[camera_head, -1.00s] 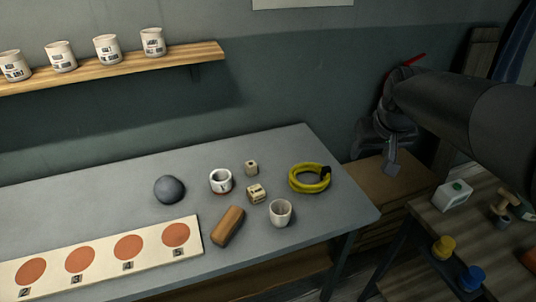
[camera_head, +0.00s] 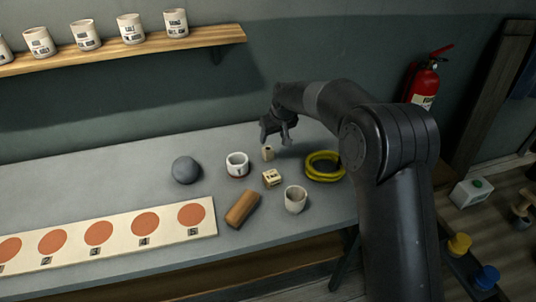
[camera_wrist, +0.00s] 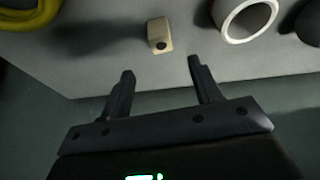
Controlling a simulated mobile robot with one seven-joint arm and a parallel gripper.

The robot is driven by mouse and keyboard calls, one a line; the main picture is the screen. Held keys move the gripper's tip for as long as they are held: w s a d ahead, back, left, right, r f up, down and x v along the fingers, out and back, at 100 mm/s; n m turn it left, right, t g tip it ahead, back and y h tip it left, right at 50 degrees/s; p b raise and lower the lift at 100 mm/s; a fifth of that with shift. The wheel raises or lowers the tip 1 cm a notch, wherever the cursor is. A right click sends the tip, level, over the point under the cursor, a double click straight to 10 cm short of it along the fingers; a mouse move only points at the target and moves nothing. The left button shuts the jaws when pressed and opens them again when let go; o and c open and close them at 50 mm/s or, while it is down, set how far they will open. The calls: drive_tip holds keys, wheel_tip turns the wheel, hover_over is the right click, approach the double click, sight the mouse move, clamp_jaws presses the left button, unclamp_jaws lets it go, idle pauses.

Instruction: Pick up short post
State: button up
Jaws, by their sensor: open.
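The short post appears to be the small beige block (camera_head: 268,153) near the back of the grey table; in the wrist view it is a pale block (camera_wrist: 159,35) with a dark round spot on its end. My gripper (camera_head: 277,140) is just above and behind it in the head view. In the wrist view my gripper (camera_wrist: 161,68) has its two fingers spread and empty. The block lies beyond the fingertips, roughly in line with the gap, and is not touched.
A grey ball (camera_head: 186,170) and a board with orange circles (camera_head: 122,237) lie left. A wall shelf (camera_head: 120,47) holds cups.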

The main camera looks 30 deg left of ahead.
sight(269, 149)
drive_tip(key=x, duration=0.6)
drive_tip(key=shift+a, duration=0.25)
drive_tip(key=shift+d+x, duration=0.2)
drive_tip(key=shift+x, duration=2.4)
drive_tip(key=shift+f, duration=0.1)
drive_tip(key=shift+c, duration=0.5)
drive_tip(key=c, duration=1)
